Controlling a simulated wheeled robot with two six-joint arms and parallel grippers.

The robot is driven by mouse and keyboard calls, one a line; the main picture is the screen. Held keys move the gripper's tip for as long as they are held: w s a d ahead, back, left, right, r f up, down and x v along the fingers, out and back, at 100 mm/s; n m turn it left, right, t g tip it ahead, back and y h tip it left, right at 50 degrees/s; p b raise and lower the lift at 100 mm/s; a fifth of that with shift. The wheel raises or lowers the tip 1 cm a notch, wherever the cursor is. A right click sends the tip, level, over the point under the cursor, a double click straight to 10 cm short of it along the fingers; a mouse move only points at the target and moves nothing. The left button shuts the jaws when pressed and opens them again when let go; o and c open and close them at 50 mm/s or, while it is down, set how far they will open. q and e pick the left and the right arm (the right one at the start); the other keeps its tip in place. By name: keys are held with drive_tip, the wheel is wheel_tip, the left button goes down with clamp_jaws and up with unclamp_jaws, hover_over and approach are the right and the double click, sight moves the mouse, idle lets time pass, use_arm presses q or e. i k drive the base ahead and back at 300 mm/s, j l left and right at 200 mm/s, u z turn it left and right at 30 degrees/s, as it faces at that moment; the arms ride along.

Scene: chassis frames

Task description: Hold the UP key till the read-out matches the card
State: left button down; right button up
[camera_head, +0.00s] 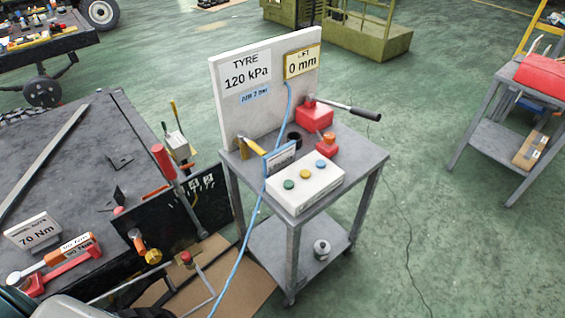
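A white key box (304,187) lies on the grey cart's top, with a green key (289,184), a yellow key (305,174) and a blue key (320,164). I cannot read which key is UP. Behind it a white board (222,85) carries a read-out marked TYRE 120 kPa (247,76) and a yellow-framed read-out marked LIFT 0 mm (302,62). A small blue-edged card (281,157) stands behind the key box; its text is too small to read. Neither of my grippers shows.
A red block with a black lever (314,113) and a red knob (327,143) share the cart top. A blue hose (238,262) hangs down the cart's left side. A dark bench (90,170) stands left; a second cart (496,150) stands right.

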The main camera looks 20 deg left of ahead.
sight(288, 185)
drive_tip(key=l+u, duration=0.75)
drive_tip(key=u, duration=0.15)
drive_tip(key=i+l, duration=0.05)
